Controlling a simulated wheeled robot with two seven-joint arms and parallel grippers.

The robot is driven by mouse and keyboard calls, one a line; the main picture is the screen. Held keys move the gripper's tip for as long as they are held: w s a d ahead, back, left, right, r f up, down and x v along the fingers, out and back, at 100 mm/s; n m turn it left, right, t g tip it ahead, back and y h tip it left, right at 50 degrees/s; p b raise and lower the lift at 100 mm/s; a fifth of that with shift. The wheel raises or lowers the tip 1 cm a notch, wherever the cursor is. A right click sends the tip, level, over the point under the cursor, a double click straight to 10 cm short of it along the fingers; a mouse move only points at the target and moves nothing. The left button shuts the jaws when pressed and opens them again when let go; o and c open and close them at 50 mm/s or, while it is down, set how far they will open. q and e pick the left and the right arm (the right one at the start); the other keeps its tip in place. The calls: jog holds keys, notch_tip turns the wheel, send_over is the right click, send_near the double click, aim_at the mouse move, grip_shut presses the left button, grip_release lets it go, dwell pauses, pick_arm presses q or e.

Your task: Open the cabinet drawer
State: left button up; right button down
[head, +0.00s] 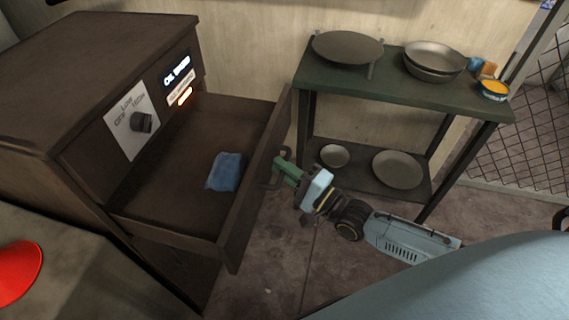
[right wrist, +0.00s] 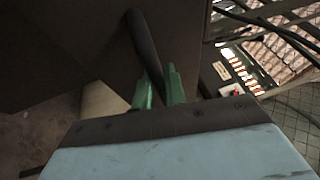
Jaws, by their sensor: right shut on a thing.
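The brown cabinet (head: 95,65) stands at the left in the head view. Its drawer (head: 160,205) is pulled well out, and a blue folded cloth (head: 226,171) lies inside. My right gripper (head: 277,168) is at the outer face of the drawer front, with its green fingers at the dark handle (head: 268,182). In the right wrist view the green fingers (right wrist: 160,88) stand on either side of the dark handle bar (right wrist: 145,45) and are shut on it. My left gripper is not in view.
A green-topped shelf (head: 400,80) with several pans stands right of the drawer. Its lower shelf holds more round dishes. A red round object (head: 18,272) sits on a surface at the lower left. Bare floor (head: 275,255) shows between drawer and shelf.

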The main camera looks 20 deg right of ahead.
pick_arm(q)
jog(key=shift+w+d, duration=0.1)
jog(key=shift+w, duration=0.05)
pick_arm(e)
jog(key=shift+s+d, duration=0.2)
jog(key=shift+d, duration=0.1)
jog(key=c, duration=1.5)
grip_release()
jog(key=shift+o, duration=0.2)
jog(key=shift+s, duration=0.1)
